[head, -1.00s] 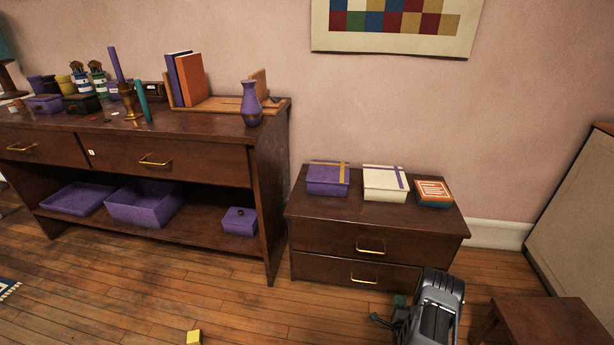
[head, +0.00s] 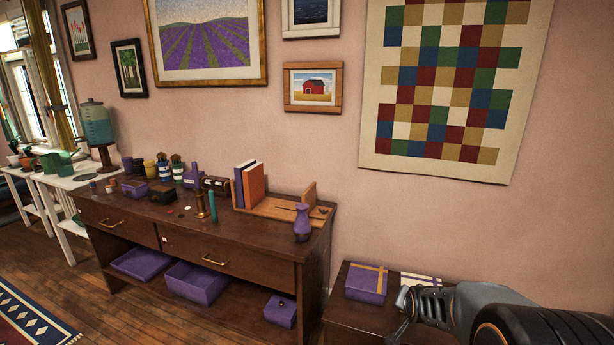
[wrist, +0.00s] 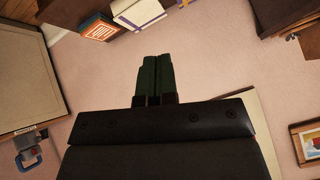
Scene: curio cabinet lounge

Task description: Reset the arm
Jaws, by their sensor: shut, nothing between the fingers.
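My gripper shows in the wrist view (wrist: 152,80), with its two dark green fingers pressed together and nothing between them. In the head view my grey arm reaches in from the lower right, in front of the small chest of drawers (head: 345,317). The fingertips are hard to make out there. The arm hides most of the chest's top and its right side. A purple gift box (head: 366,283) stands on the chest to the left of the arm. A cream gift box (head: 420,279) is partly hidden behind the arm.
A long dark sideboard (head: 130,222) stands to the left with books (head: 254,186), a purple vase (head: 302,223) and small pots on top. Purple bins (head: 195,283) sit on its lower shelf. A patchwork hanging (head: 440,90) and framed pictures are on the wall. Floor is clear in front.

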